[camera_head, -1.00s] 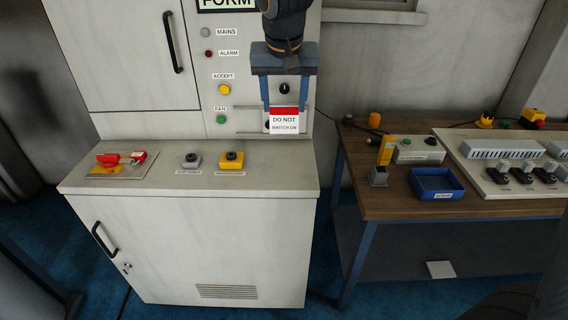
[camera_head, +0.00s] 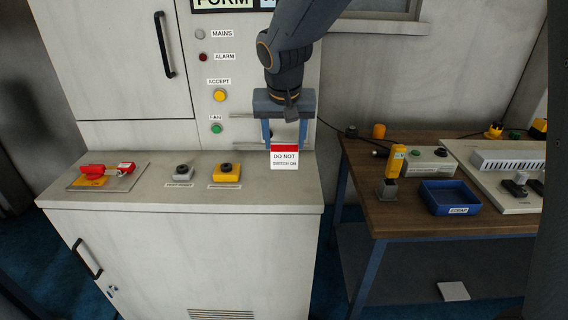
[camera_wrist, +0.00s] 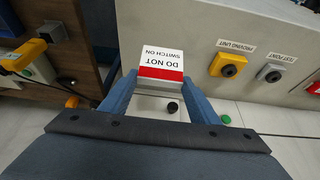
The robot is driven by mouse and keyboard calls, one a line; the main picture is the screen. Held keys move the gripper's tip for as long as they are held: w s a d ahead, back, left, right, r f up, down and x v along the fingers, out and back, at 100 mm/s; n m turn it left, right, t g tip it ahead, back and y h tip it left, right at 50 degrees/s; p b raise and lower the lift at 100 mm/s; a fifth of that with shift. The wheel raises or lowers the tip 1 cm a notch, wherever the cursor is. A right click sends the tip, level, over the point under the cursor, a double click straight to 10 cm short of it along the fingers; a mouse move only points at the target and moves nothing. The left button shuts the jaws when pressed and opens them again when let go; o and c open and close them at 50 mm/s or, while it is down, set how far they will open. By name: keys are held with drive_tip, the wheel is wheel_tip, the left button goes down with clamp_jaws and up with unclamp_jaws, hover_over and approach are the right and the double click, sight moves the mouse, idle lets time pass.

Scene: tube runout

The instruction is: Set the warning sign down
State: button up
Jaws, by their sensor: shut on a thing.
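The warning sign (camera_head: 285,158) is a small white plate with a red top band and the words "DO NOT SWITCH ON". My gripper (camera_head: 284,140) is shut on its upper part, with one blue finger at each side. The sign hangs upright just above the right end of the cabinet's grey counter (camera_head: 255,190); I cannot tell whether it touches. The wrist view shows the sign (camera_wrist: 161,62) between the fingers of my gripper (camera_wrist: 158,85).
On the counter stand a yellow proving unit (camera_head: 226,173), a grey test point (camera_head: 182,172) and a red switch lock on a plate (camera_head: 107,175). The workbench (camera_head: 400,215) at the right holds a blue scrap tray (camera_head: 450,197) and a yellow tester (camera_head: 396,162). The counter's front right is clear.

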sight(284, 156)
drive_tip(key=shift+f+p, duration=0.3)
drive_tip(key=shift+f, duration=2.6)
drive_tip(key=o, duration=1.3)
drive_tip(key=shift+f, duration=0.1)
drive_tip(key=shift+o, duration=0.2)
drive_tip(key=b+v, duration=0.2)
drive_tip(key=v, duration=1)
drive_tip(key=s+d+f+g, duration=0.3)
drive_tip(key=s+d+f, duration=1.4)
drive_tip(key=shift+d+g, duration=0.25)
drive_tip(key=shift+g, duration=0.15)
drive_tip(key=shift+s, duration=0.1)
